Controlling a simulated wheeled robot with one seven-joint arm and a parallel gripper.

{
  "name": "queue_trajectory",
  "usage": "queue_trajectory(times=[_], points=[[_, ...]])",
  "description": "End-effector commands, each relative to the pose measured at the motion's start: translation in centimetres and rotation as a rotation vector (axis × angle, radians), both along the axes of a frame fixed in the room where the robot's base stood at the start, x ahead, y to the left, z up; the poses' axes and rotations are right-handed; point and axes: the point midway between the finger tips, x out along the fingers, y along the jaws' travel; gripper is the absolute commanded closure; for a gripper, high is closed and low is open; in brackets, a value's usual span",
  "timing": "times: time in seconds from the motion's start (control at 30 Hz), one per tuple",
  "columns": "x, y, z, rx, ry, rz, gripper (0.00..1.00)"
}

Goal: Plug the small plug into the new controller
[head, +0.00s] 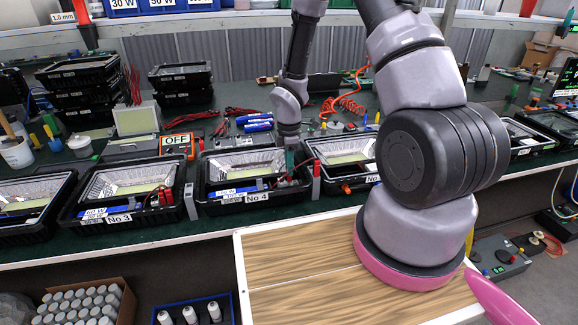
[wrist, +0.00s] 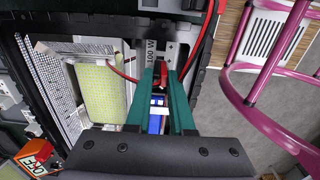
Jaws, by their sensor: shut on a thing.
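My gripper (wrist: 163,70) reaches down into the open floodlight housing marked No 4 (head: 205,197), at its right side. In the wrist view its two green fingers are shut on a small red plug (wrist: 164,78) with a red wire. Just beyond the fingertips lies a grey part labelled 100 W (wrist: 152,48), which may be the new controller. A blue part (wrist: 155,122) shows between the fingers nearer the palm. Whether the plug touches a socket is hidden by the fingers. In the head view my gripper (head: 291,165) is small and the plug cannot be made out.
The yellow LED panel (wrist: 100,95) lies beside the fingers. Housing No 3 (head: 70,215) stands to the left, another housing (head: 322,185) close to the right. An orange meter reading OFF (head: 178,144) stands behind. A red wire (wrist: 200,45) loops near the housing's rim.

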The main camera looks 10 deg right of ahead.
Motion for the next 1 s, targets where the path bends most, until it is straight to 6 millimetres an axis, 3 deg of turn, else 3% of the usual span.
queue_trajectory(times=[0.87, 0.9, 0.97, 1.0], points=[[0.0, 0.0, -2.2, 0.0, 0.0, 0.001, 1.0], [0.0, 0.0, -2.2, 0.0, 0.0, 0.001, 0.71], [0.0, 0.0, -2.1, 0.0, 0.0, 0.0, 0.48], [0.0, 0.0, -2.1, 0.0, 0.0, 0.0, 0.44]])
